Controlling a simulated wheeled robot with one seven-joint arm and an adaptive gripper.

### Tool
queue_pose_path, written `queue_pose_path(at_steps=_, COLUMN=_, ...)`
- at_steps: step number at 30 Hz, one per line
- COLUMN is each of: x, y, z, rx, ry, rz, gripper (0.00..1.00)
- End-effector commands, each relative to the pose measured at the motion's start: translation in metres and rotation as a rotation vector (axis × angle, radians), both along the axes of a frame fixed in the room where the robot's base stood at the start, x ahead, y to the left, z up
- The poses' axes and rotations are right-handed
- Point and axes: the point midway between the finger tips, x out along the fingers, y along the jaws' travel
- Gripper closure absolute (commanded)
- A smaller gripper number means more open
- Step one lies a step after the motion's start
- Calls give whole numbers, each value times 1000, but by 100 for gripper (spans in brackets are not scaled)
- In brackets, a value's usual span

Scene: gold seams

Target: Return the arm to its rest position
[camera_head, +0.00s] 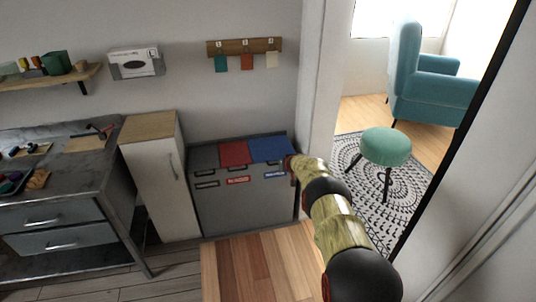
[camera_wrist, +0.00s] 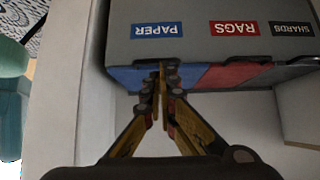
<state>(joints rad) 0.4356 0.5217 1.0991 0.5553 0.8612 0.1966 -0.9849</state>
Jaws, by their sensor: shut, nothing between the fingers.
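My arm reaches from the lower right of the head view toward the grey sorting bin (camera_head: 240,212), its far end by the bin's right edge. In the head view my fingers cannot be made out. In the wrist view my gripper (camera_wrist: 161,70) is shut and empty, its fingertips overlapping the blue lid (camera_wrist: 135,77) below the PAPER label. I cannot tell whether they touch it. The red lid (camera_wrist: 225,75) lies beside the blue one.
A white cabinet (camera_head: 160,185) stands left of the bin, then a grey workbench (camera_head: 50,190) with tools. A wooden rack (camera_head: 243,47) with coloured tags hangs above. Right of the door frame are a green stool (camera_head: 385,147) and a teal armchair (camera_head: 430,85).

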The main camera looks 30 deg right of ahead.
Motion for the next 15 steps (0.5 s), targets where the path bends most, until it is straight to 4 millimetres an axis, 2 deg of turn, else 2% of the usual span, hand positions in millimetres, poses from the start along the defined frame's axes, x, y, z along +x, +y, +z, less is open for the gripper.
queue_pose_path(at_steps=6, x=0, y=0, z=1, rx=8, ry=-3, rz=-7, gripper=100)
queue_pose_path(at_steps=10, x=-2, y=7, z=-3, rx=82, ry=-1, rz=-41, gripper=100)
queue_pose_path(at_steps=11, x=-4, y=11, z=-6, rx=107, ry=8, rz=-44, gripper=100)
queue_pose_path(at_steps=15, x=-38, y=37, z=-51, rx=214, ry=113, rz=-57, gripper=100)
